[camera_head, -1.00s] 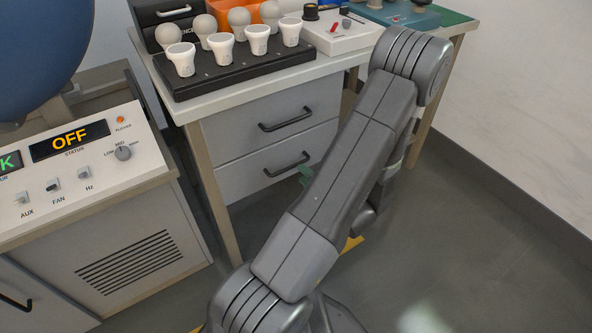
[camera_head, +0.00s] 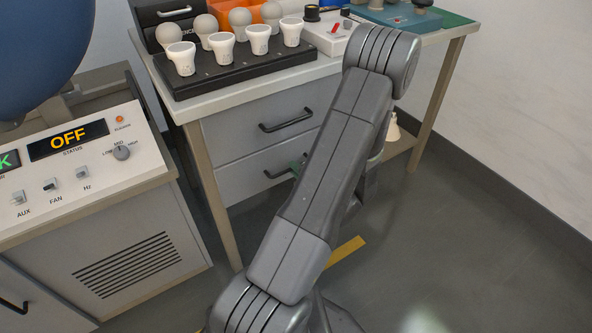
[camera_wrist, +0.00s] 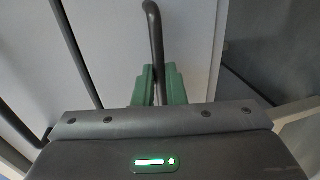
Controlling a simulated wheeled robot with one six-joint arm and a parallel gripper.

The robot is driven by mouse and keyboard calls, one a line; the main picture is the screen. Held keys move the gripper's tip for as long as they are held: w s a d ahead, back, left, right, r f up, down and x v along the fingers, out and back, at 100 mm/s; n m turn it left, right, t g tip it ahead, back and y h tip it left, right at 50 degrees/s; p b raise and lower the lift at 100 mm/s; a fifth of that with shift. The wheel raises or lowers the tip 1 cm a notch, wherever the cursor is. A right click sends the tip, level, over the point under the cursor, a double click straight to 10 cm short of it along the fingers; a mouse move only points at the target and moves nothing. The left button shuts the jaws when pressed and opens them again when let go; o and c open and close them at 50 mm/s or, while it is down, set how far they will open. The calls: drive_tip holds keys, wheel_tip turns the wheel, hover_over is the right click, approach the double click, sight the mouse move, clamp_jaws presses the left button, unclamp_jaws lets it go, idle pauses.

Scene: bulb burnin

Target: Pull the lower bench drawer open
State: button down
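The lower bench drawer (camera_head: 238,181) is a grey front under the upper drawer, and it looks flush with the bench. Its dark bar handle (camera_head: 277,172) is partly hidden by my arm at the right. My gripper's green fingertips (camera_head: 299,164) are at the right part of this handle. In the wrist view the handle (camera_wrist: 155,38) runs between the two green fingers of my gripper (camera_wrist: 159,82). The fingers sit close on both sides of the bar, with almost no gap showing.
The upper drawer (camera_head: 255,119) is closed, with its own handle (camera_head: 286,120). A control console (camera_head: 85,190) stands at the left. The floor at the right (camera_head: 470,240) is clear.

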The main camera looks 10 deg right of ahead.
drive_tip(key=shift+s, duration=0.15)
drive_tip(key=f+p+v, duration=0.2)
drive_tip(key=p+v, duration=0.1)
drive_tip(key=v, duration=1)
drive_tip(key=s+f+p+v, duration=0.1)
drive_tip(key=f+p+v, duration=0.2)
drive_tip(key=v, duration=1)
drive_tip(key=shift+f+p, duration=0.25)
drive_tip(key=shift+p, duration=0.2)
drive_tip(key=shift+d, duration=0.15)
drive_tip(key=c, duration=1.5)
unclamp_jaws()
drive_tip(key=shift+s, duration=0.1)
drive_tip(key=p+v, duration=0.2)
drive_tip(key=v, duration=1.1)
drive_tip(key=shift+s+d+p, duration=0.15)
drive_tip(key=shift+s+p, duration=0.15)
drive_tip(key=shift+p, duration=0.05)
drive_tip(key=b+x, duration=0.2)
drive_tip(key=x, duration=1.2)
drive_tip(key=shift+r+b, duration=0.1)
drive_tip(key=shift+b, duration=0.3)
